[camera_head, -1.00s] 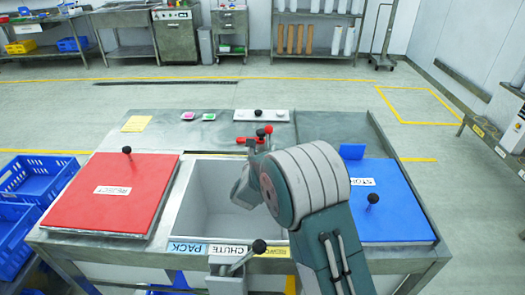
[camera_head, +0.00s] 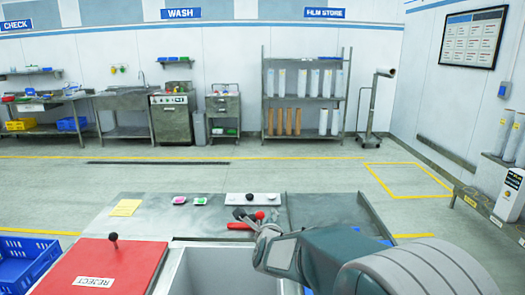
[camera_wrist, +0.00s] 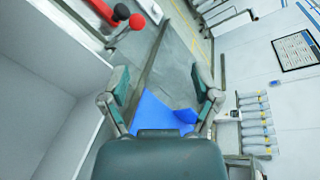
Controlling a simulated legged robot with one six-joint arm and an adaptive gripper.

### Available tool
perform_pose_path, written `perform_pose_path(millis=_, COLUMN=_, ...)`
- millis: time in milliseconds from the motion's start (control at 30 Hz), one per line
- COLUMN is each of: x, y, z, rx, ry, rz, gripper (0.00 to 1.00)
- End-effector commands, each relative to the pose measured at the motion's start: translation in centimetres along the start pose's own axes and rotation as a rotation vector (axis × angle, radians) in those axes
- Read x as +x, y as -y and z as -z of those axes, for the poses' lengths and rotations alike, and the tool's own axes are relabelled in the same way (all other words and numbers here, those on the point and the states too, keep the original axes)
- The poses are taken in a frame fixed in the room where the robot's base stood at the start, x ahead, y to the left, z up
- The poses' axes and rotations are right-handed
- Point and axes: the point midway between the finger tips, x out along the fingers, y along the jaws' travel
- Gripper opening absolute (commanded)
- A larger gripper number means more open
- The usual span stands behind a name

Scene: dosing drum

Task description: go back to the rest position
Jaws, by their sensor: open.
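My gripper (camera_head: 262,236) is at the end of my arm, over the right side of the open grey bin (camera_head: 215,272), close in the picture to the red lever (camera_head: 240,225). In the wrist view my gripper (camera_wrist: 160,82) shows two green-grey fingers spread wide apart with nothing between them. The red lever and a black knob (camera_wrist: 137,21) show at the top left of that view. A blue panel (camera_wrist: 158,112) lies beyond the fingers; in the head view my arm hides most of it.
A red REJECT lid (camera_head: 85,268) with a black knob stands left of the bin. Pink and green pads (camera_head: 180,200) and a white knobbed strip (camera_head: 253,198) sit on the worktop. Open floor (camera_head: 270,172) lies beyond, before shelves (camera_head: 303,95).

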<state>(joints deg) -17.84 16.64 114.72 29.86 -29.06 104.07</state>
Motion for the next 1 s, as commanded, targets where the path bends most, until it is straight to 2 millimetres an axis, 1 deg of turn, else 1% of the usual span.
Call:
perform_pose_path(millis=33, x=-1.6, y=1.2, z=0.0, rx=-0.094, ry=0.004, rz=-0.033, gripper=0.80)
perform_pose_path(millis=100, x=-3.7, y=2.0, z=0.2, rx=-0.240, ry=0.008, rz=-0.090, gripper=0.80)
perform_pose_path(millis=167, x=-5.5, y=2.6, z=0.5, rx=-0.368, ry=0.016, rz=-0.138, gripper=0.80)
perform_pose_path(millis=200, x=-6.9, y=2.9, z=0.8, rx=-0.452, ry=0.022, rz=-0.170, gripper=0.80)
perform_pose_path(millis=267, x=-8.9, y=3.3, z=1.3, rx=-0.582, ry=0.033, rz=-0.219, gripper=0.80)
perform_pose_path(millis=400, x=-13.9, y=3.9, z=2.9, rx=-0.883, ry=0.068, rz=-0.331, gripper=0.80)
perform_pose_path(millis=567, x=-20.0, y=3.8, z=5.5, rx=-1.222, ry=0.122, rz=-0.465, gripper=0.80)
perform_pose_path(millis=600, x=-21.5, y=3.8, z=6.2, rx=-1.305, ry=0.138, rz=-0.500, gripper=0.80)
perform_pose_path(millis=667, x=-23.9, y=3.5, z=7.4, rx=-1.428, ry=0.165, rz=-0.555, gripper=0.80)
perform_pose_path(millis=800, x=-29.4, y=2.7, z=10.3, rx=-1.699, ry=0.240, rz=-0.693, gripper=0.80)
perform_pose_path(millis=900, x=-32.8, y=1.9, z=12.3, rx=-1.860, ry=0.300, rz=-0.789, gripper=0.80)
perform_pose_path(millis=1000, x=-35.2, y=1.3, z=13.8, rx=-1.967, ry=0.352, rz=-0.861, gripper=0.80)
